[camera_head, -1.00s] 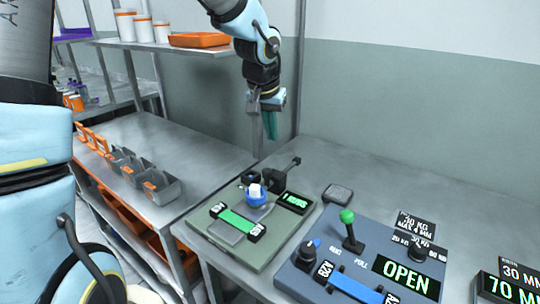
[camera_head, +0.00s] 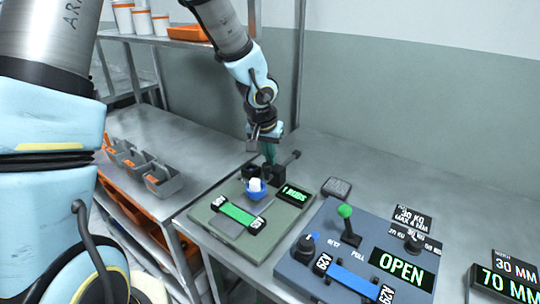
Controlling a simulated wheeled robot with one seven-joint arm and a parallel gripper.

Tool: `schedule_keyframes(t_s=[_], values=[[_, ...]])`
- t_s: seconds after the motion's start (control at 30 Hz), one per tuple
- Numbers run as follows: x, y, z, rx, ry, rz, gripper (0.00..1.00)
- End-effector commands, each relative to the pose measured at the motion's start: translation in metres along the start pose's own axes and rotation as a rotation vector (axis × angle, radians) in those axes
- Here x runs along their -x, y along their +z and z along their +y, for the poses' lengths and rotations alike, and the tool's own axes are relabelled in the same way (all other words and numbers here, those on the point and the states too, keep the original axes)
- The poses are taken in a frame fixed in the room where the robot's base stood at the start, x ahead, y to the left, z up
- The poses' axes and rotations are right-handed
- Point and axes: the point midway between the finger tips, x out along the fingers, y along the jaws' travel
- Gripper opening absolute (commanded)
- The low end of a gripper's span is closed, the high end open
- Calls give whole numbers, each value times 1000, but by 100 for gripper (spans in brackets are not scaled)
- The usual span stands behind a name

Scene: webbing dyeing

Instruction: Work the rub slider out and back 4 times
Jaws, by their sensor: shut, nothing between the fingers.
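The rub device is a green-grey plate (camera_head: 225,245) on the right bench. A green strip (camera_head: 237,213) runs between two black clamps on it. A white block in a blue round holder (camera_head: 255,191) sits behind the strip. A dark block with a black handle (camera_head: 287,160) stands at the plate's back. A small display (camera_head: 296,193) on the plate seems to read "1 RUBS". My gripper (camera_head: 270,160) points down with shut, empty teal fingers, just behind and above the dark block and the white block. Whether the fingertips touch anything is hidden.
A blue-grey panel (camera_head: 310,275) with a green-knobbed lever (camera_head: 345,211) and an "OPEN" display (camera_head: 401,270) stands to the right. A small dark pad (camera_head: 336,187) lies behind it. Grey bins (camera_head: 163,180) stand on the left bench. The right bench's back is clear.

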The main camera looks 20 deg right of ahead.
Motion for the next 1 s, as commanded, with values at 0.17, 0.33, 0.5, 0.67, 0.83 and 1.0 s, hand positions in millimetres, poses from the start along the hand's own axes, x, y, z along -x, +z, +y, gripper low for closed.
schedule_keyframes(t_s=[0.17,0.33,0.5,0.67,0.83,1.0], values=[[0,0,0,0,0,0,0],[4,16,-6,-1,-3,-1,0],[11,34,-10,1,-2,0,0],[13,36,-11,1,-2,0,0],[13,36,-11,1,-2,0,0],[12,32,-11,0,-1,0,0]])
